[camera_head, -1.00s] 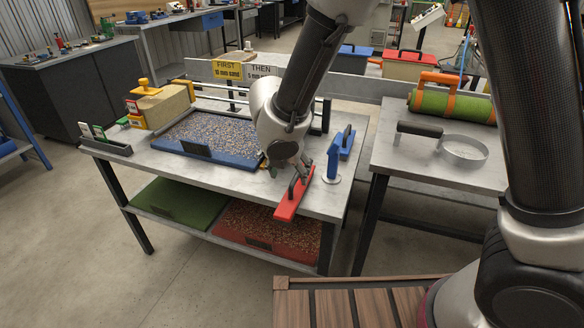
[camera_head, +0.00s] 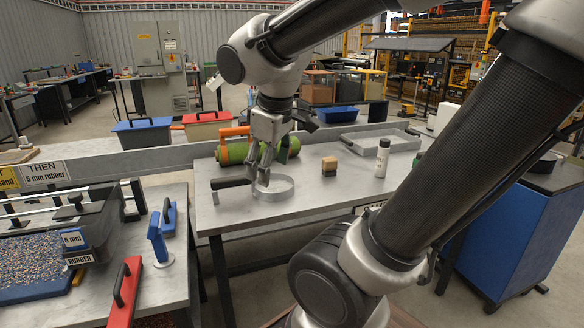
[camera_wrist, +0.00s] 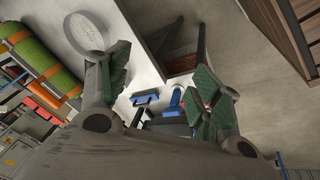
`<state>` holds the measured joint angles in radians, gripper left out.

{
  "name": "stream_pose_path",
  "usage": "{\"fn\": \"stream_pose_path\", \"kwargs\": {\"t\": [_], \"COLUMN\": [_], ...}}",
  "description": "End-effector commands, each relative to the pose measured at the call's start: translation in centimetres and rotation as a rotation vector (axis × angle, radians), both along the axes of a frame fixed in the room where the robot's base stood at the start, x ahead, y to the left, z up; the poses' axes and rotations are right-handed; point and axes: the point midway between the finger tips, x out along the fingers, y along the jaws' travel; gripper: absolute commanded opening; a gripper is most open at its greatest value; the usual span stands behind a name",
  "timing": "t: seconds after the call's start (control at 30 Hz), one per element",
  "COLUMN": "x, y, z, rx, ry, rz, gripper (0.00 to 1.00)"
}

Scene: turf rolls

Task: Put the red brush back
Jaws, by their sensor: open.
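The red brush (camera_head: 125,295), a long red block with a black handle on top, lies on the left worktable near its front right corner; its lower end is cut off by the picture edge. I cannot pick it out in the wrist view. My gripper (camera_head: 262,178) is open and empty, well right of the brush, over the second table. In the head view its fingers overlap the metal ring tool (camera_head: 273,188) with a black handle. In the wrist view the open fingers (camera_wrist: 160,85) show nothing between them close by; the ring (camera_wrist: 85,33) lies beyond the left finger.
A blue block with a handle (camera_head: 169,218) and a blue upright tool (camera_head: 158,246) stand beside the brush. A blue granule tray (camera_head: 35,287) is left of it.

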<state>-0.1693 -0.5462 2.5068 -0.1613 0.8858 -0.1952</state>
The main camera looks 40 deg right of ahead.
Motion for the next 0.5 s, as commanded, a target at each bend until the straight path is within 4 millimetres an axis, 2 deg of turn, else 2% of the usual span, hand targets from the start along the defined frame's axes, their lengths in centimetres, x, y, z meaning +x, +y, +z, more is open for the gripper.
{"fn": "stream_pose_path", "kwargs": {"t": [0.03,0.1,0.2,0.3,0.5], "x": [-1.9,-4.0,-5.7,-6.4,-6.5], "y": [-0.9,-1.4,-1.5,-1.5,-1.5], "z": [0.5,0.6,0.8,0.7,0.7], "rx": [0.057,0.131,0.198,0.225,0.228], "ry": [-0.028,-0.048,-0.066,-0.073,-0.072], "rz": [-0.116,-0.25,-0.366,-0.412,-0.415], "gripper": [0.64,0.64,0.64,0.64,0.64]}}
